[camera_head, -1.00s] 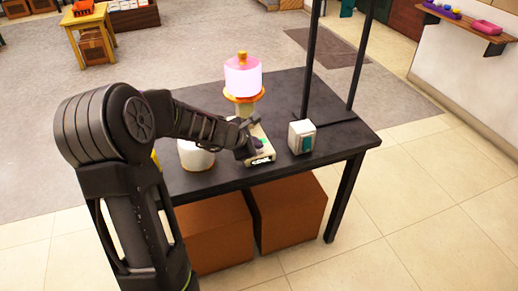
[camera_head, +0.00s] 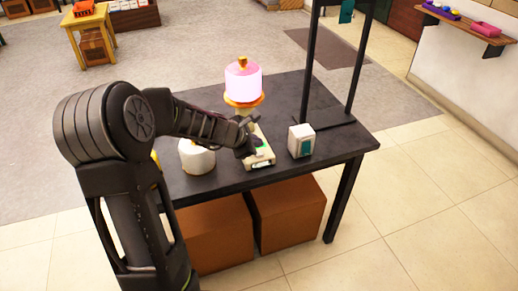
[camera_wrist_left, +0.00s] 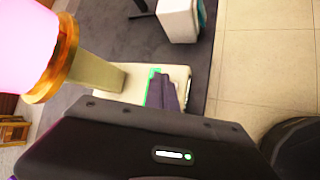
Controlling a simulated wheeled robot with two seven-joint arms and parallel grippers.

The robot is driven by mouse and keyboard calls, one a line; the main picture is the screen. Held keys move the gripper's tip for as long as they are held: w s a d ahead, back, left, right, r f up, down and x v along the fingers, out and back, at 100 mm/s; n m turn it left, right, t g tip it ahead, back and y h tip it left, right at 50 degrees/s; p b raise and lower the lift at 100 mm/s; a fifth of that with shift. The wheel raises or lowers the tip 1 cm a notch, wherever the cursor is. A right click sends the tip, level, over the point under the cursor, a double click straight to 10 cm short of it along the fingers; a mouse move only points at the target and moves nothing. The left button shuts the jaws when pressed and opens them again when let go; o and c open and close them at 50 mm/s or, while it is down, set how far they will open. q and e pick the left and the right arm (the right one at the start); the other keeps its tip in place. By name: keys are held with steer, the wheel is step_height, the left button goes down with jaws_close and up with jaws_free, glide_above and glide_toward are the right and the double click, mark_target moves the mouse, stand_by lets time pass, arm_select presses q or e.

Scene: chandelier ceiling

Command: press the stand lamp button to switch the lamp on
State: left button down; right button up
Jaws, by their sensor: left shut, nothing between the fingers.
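The stand lamp has a pink-white shade (camera_head: 243,86) with a gold rim, a short post and a cream base (camera_head: 263,161) on the dark table. In the left wrist view, the shade (camera_wrist_left: 22,45) looks bright, and the base (camera_wrist_left: 184,73) has a green button (camera_wrist_left: 152,86). My left gripper (camera_head: 250,148) is shut and empty. Its fingertips (camera_wrist_left: 163,94) are over the button and hide part of it; I cannot tell whether they touch it. My right gripper is not in view.
A small white box (camera_head: 301,141) stands right of the lamp base, and a round white container (camera_head: 196,157) stands left. A black frame (camera_head: 335,122) rises from the table's back right. Brown boxes (camera_head: 290,212) sit below.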

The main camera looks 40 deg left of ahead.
arm_select(q)
step_height(320, 180, up, 4)
steer(key=p, duration=0.3)
steer(key=shift+r, duration=0.25)
steer(key=s+d+f+m+g+h, duration=0.1)
steer(key=s+d+f+m+g, duration=0.1)
steer(key=s+d+f+m, duration=0.35)
steer(key=s+d+f+m+g, duration=0.2)
steer(key=d+f+m, duration=0.1)
steer(key=d+f, duration=0.5)
steer(key=s+d+f+m+g+h, duration=0.1)
steer(key=s+d+f+m, duration=0.25)
steer(key=d+f, duration=0.35)
steer(key=s+d+f+m+g+h, duration=0.1)
steer(key=s+d+f+m, duration=0.3)
steer(key=s+d+m, duration=0.2)
steer(key=s+d+f+m+g+h, duration=0.1)
steer(key=s+d+f+m+g, duration=0.1)
steer(key=s+d+f+m, duration=0.2)
steer(key=s+d+m, duration=0.3)
steer(key=s+d, duration=0.2)
steer(key=s, duration=0.1)
steer(key=shift+s+d+f+m+g, duration=0.2)
steer(key=shift+s+f+m+g, duration=0.1)
steer(key=shift+s+f, duration=0.1)
